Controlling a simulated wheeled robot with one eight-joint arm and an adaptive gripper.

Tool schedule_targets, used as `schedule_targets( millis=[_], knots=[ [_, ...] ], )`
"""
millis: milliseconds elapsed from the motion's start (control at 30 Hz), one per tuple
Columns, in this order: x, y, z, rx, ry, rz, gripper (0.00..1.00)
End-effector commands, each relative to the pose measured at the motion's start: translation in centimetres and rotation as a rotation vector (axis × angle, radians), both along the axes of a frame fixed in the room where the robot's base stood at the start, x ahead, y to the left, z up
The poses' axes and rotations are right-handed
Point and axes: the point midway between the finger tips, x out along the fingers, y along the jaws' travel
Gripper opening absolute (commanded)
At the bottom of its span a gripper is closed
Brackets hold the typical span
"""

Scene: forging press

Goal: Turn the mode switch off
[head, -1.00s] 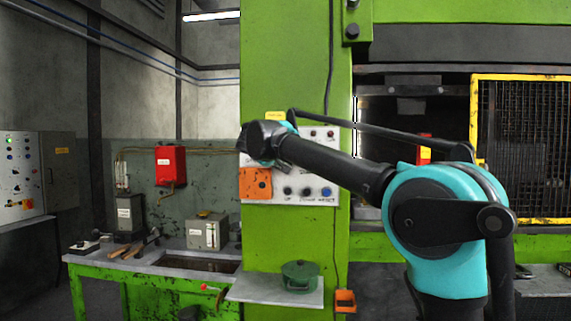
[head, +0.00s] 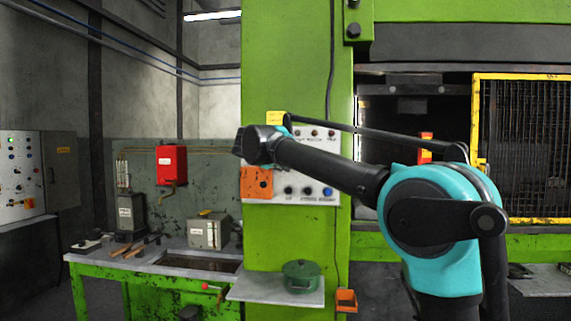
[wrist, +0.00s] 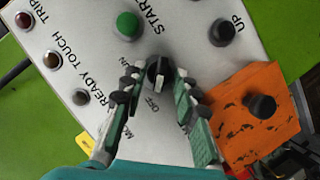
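An orange plate with a black button (wrist: 262,106), a green START button (wrist: 128,25) and a black UP button (wrist: 222,31) are close by. A small shelf with a green pot (head: 301,275) juts out below the panel. A yellow mesh guard (head: 525,150) stands to the right.

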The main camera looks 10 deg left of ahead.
Motion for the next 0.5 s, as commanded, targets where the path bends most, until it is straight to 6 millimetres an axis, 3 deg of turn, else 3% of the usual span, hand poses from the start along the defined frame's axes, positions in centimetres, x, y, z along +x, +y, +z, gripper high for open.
schedule_targets(
  millis=[267, 500],
  knots=[
    [-0.2, 0.1, 0.0, 0.0, 0.0, 0.0, 0.3],
    [-2.9, 1.0, 0.8, 0.0, 0.0, 0.003, 0.3]
  ],
)
